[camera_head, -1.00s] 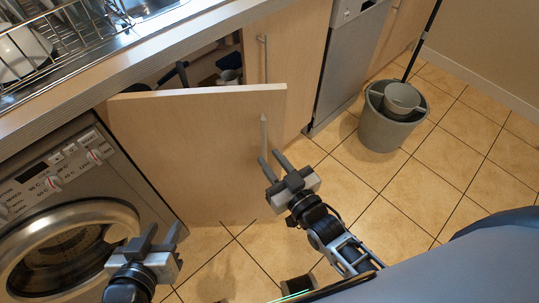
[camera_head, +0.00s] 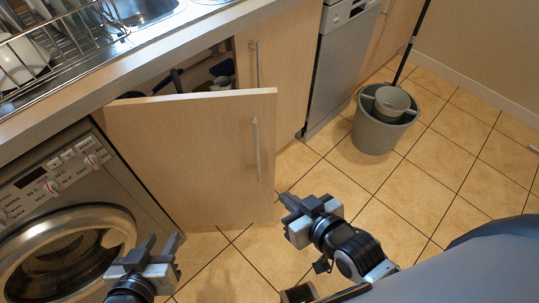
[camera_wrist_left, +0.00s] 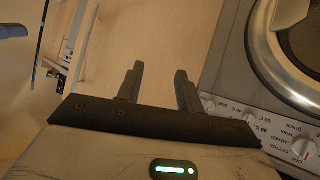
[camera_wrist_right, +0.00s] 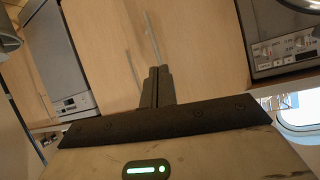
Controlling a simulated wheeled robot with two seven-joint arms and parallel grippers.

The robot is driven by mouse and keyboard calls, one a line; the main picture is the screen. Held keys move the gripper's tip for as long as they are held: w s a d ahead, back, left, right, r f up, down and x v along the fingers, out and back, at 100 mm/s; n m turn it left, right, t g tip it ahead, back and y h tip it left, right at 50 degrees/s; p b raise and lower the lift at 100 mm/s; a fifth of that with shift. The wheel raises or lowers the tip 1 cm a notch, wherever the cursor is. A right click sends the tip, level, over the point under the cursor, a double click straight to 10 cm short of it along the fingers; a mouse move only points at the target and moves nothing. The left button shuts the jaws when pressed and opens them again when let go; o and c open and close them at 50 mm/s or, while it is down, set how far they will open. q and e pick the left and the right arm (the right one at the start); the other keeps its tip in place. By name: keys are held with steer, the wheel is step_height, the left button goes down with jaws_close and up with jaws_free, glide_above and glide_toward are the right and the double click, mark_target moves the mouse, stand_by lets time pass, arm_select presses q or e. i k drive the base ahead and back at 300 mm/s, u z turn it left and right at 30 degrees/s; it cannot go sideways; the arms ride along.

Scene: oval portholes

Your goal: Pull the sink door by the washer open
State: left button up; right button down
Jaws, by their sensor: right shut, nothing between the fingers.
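The sink door (camera_head: 190,165) is a pale wood panel beside the washer (camera_head: 65,225). It stands partly open, swung out from the cabinet, with a dark gap behind its top edge. Its upright bar handle (camera_head: 256,150) is on the outer face near the free edge. My right gripper (camera_head: 288,203) is shut and empty, below and right of the handle, apart from it. Its closed fingers also show in the right wrist view (camera_wrist_right: 157,85). My left gripper (camera_head: 160,244) is open and empty in front of the washer's right side. Its spread fingers show in the left wrist view (camera_wrist_left: 160,88).
Inside the cabinet are dark items and a cup (camera_head: 221,83). A closed cabinet door (camera_head: 285,60) and a dishwasher (camera_head: 345,55) stand to the right. A grey bucket (camera_head: 378,130) stands on the tiles. The floor (camera_head: 400,190) right of my right gripper is clear.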

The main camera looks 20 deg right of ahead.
mark_target(208, 159)
steer(key=u, duration=0.55)
steer(key=k, duration=1.3)
steer(key=z, duration=0.1)
steer(key=i, duration=0.85)
steer(key=z, duration=0.2)
